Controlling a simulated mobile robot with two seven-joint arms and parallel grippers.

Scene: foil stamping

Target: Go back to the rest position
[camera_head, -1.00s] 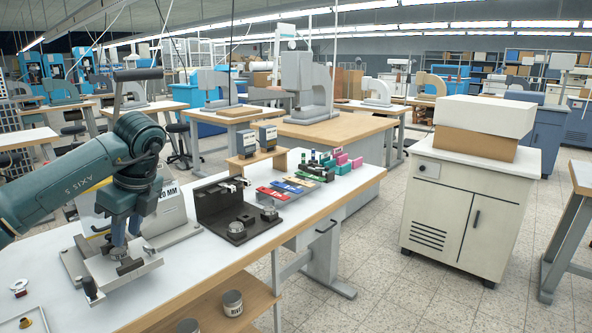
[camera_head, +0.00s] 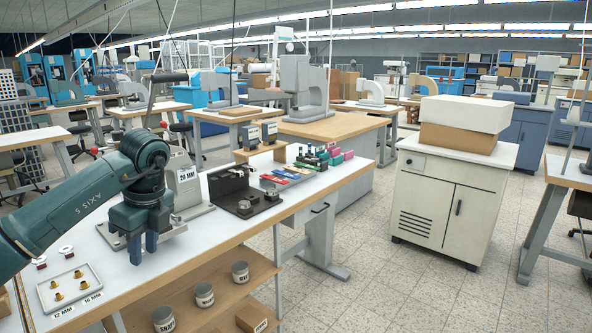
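My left gripper (camera_head: 143,256) hangs over the white workbench (camera_head: 215,240), its two blue fingers pointing down. A narrow gap shows between the fingers, and nothing is visible in it. It is in front of the grey press (camera_head: 188,185) labelled 20 MM, and part of the press base is hidden behind it. My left arm comes in from the left edge. My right gripper is not in view.
A tray (camera_head: 92,271) with several brass pieces is at the bench's near left, with small spools beside it. A black fixture (camera_head: 225,185) and coloured blocks (camera_head: 290,172) stand farther right. Jars (camera_head: 204,294) sit on the lower wooden shelf (camera_head: 200,275).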

